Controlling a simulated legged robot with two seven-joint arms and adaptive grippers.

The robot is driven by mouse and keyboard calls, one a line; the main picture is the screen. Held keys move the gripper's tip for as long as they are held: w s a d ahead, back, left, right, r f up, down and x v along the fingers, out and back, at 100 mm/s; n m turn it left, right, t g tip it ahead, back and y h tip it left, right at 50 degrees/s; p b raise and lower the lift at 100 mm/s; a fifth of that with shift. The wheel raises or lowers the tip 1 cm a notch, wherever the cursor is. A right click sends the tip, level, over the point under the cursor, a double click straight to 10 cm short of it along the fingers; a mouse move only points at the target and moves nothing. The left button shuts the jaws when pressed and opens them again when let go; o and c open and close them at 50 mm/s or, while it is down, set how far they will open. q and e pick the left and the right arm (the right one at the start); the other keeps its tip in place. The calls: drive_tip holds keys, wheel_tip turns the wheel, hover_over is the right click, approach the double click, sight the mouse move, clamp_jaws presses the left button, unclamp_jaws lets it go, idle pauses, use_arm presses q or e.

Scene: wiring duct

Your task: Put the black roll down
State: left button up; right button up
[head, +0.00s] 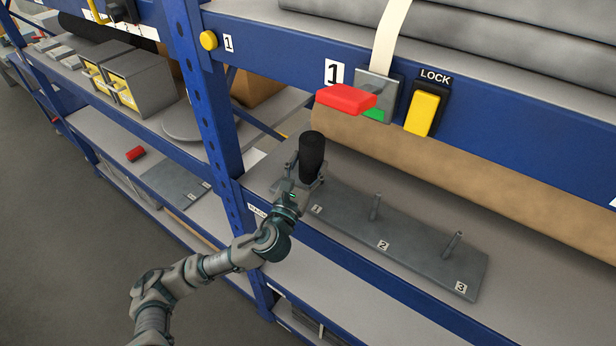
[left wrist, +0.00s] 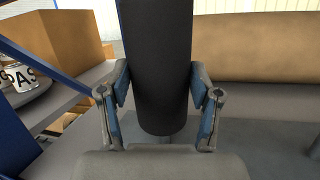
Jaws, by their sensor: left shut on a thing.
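The black roll (head: 312,155) stands roughly upright in my left gripper (head: 308,178), above the end of the grey plate (head: 410,243) marked 1. The left wrist view shows the roll (left wrist: 156,65) between the two blue-padded fingers (left wrist: 160,112), which are shut on it. A small grey piece, perhaps a peg, shows just under its lower end; I cannot tell whether the roll is around it or above it. Bare pegs stand at positions 2 (head: 376,207) and 3 (head: 452,245). My right gripper is not in view.
A blue shelf upright (head: 213,110) stands left of my left gripper. A large brown roll (head: 470,165) lies behind the plate. Above are a red lever (head: 346,98) and a yellow LOCK switch (head: 422,112). A small red object (head: 135,154) lies on the left shelf.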

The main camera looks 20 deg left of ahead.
sight(305, 180)
use_arm(q)
wheel_tip(305, 180, down, 4)
drive_tip(key=shift+a+f+b, duration=0.1)
drive_tip(key=shift+b, duration=0.2)
drive_tip(key=o, duration=1.6)
drive_tip(key=shift+w, duration=0.15)
drive_tip(key=shift+o, duration=0.4)
drive_tip(key=shift+w+a, duration=0.1)
drive_tip(key=shift+w, duration=0.05)
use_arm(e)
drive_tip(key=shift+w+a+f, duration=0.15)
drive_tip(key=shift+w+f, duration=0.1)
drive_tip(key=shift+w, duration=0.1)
use_arm(q)
drive_tip(key=shift+s, duration=0.4)
drive_tip(key=p+v, duration=0.2)
drive_tip(key=v, duration=0.9)
drive_tip(key=shift+s, duration=0.25)
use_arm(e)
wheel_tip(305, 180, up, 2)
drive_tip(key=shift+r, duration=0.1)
